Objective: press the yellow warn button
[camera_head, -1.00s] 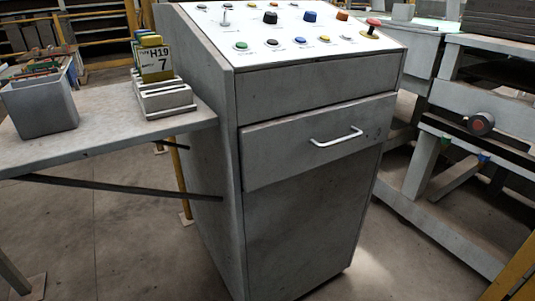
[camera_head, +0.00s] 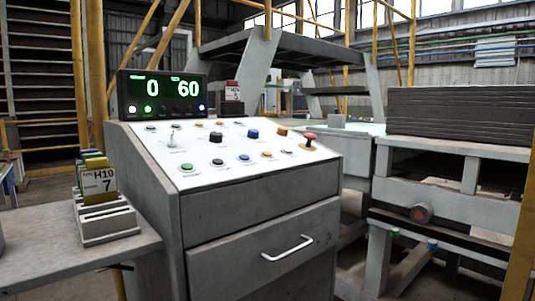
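The control panel (camera_head: 215,175) is a white sloping top on a grey cabinet, in the middle of the head view. In its front row, a small yellow button (camera_head: 267,154) sits between a blue button (camera_head: 244,158) and a pale grey one (camera_head: 287,152). The labels are too small to read, so I cannot confirm which one says warn. A red mushroom button (camera_head: 309,137) on a yellow base is at the panel's right. A green button (camera_head: 186,168) is at the front left. Neither gripper is in view.
A display (camera_head: 160,95) showing 0 and 60 stands behind the panel. A side table (camera_head: 60,250) at left holds a grey rack (camera_head: 105,220) with cards. A drawer handle (camera_head: 287,248) sticks out of the cabinet. Machinery frames stand at right.

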